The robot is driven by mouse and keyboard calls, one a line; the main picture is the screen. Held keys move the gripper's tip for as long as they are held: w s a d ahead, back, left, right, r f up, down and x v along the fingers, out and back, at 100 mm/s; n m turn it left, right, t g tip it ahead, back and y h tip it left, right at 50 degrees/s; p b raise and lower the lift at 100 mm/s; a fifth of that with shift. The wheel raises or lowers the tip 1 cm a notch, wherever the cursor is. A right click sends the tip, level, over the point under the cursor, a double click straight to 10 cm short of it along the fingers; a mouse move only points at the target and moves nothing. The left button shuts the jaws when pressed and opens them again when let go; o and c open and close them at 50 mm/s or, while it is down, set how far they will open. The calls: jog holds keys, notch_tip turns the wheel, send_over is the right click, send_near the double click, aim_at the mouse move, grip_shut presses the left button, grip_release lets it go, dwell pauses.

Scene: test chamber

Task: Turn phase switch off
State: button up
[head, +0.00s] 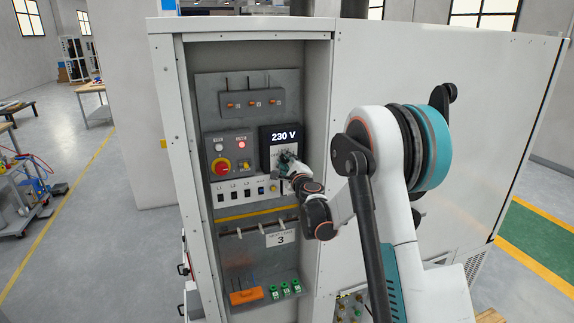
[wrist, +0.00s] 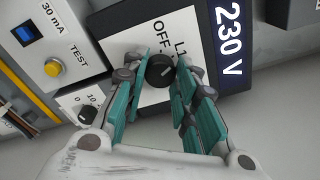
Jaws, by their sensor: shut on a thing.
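The phase switch is a round black knob (wrist: 160,71) on a white plate marked "OFF" and "L1", below the "230 V" display, in the wrist view. My gripper (wrist: 161,66) has its teal fingers on both sides of the knob and is shut on it. The knob's pointer direction is not clear to me. In the head view my gripper (head: 287,160) is at the lower part of the black 230 V meter (head: 284,135) and hides the knob.
A white strip with several small switches (head: 234,194) lies below. The cabinet's side wall (head: 320,120) stands close on the right.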

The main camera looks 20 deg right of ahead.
jog(key=n+b, duration=0.4)
jog(key=b, duration=0.1)
jog(key=shift+f+n, duration=0.3)
jog(key=shift+r+n+b, duration=0.15)
jog(key=shift+n+b, duration=1.3)
jog(key=shift+n, duration=0.35)
jog(key=shift+c, duration=0.2)
jog(key=o, duration=1.1)
jog(key=s, duration=1.2)
jog(key=shift+a, duration=0.2)
